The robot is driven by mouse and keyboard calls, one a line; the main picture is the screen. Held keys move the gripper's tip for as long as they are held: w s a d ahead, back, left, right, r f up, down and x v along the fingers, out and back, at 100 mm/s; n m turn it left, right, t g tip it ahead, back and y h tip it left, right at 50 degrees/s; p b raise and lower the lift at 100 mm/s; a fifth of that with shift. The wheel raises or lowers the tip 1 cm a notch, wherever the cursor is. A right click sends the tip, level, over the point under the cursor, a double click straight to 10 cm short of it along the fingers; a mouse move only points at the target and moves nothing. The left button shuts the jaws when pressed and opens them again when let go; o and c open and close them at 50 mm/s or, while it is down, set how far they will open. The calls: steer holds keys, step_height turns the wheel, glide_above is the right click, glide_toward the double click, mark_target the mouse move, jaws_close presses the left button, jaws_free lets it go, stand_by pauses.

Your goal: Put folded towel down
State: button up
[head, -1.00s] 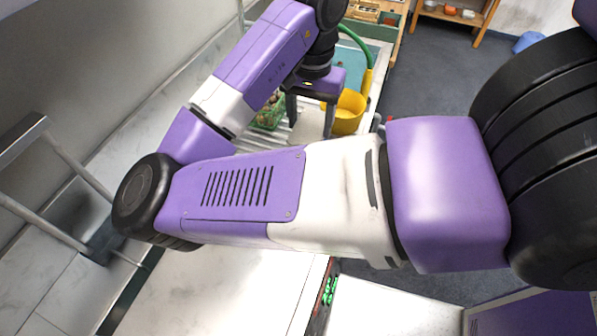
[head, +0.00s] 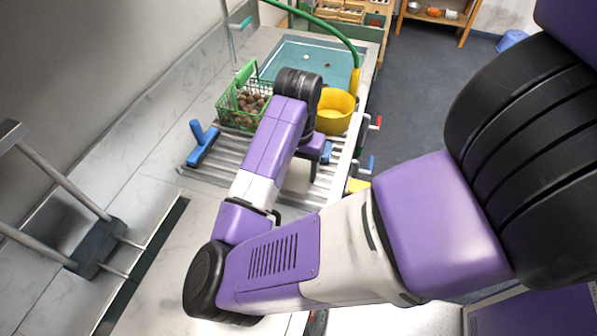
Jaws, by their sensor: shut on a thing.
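My gripper (head: 310,168) points down over the right part of the ribbed draining area, mostly hidden behind my own wrist. A pale, off-white piece (head: 297,178) shows just below it, between the fingers. It looks like the folded towel, and my gripper is shut on it. Most of its outline is hidden, and I cannot tell whether it touches the ribbed surface.
A green basket of chestnuts (head: 243,118) stands left of my wrist, with a blue squeegee-like tool (head: 202,143) in front. A yellow bucket (head: 336,122) stands close behind my gripper. A blue-green basin (head: 305,60) lies beyond. Ribbed surface (head: 225,165) is bare at the left.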

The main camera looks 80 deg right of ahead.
steer(key=shift+f, duration=0.55)
steer(key=shift+f, duration=0.15)
steer(key=o, duration=1.3)
